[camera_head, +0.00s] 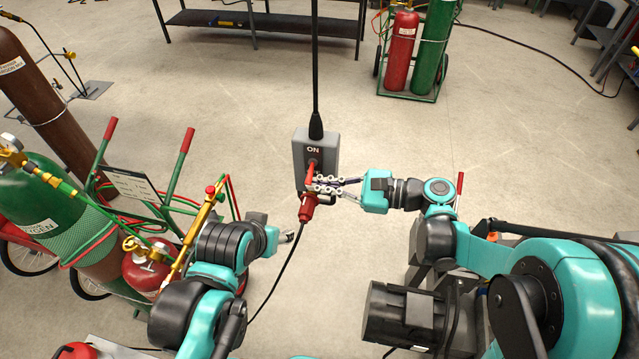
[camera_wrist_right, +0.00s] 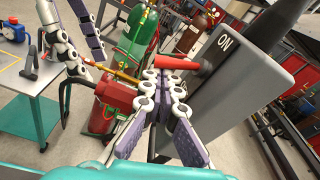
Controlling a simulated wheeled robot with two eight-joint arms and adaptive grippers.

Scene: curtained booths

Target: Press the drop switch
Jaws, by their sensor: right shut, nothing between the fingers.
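The drop switch is a grey box (camera_head: 302,146) marked ON, hanging from a black cable in the middle of the head view. A red lever (camera_head: 310,172) sticks out of its face, and a red plug with a cable hangs at its bottom. My right gripper (camera_head: 318,185) is shut and empty, its fingertips at the box front by the lever. In the right wrist view the box (camera_wrist_right: 240,95) stands at right, and the red lever (camera_wrist_right: 175,63) lies just past the closed fingertips (camera_wrist_right: 163,78). Contact cannot be told. My left gripper (camera_head: 290,236) is low at left, partly hidden by its arm.
A cart with green (camera_head: 45,200) and red gas cylinders and red-handled bars stands at left. Another cylinder cart (camera_head: 408,97) and a dark bench (camera_head: 262,25) stand at the back. The floor around the hanging box is clear.

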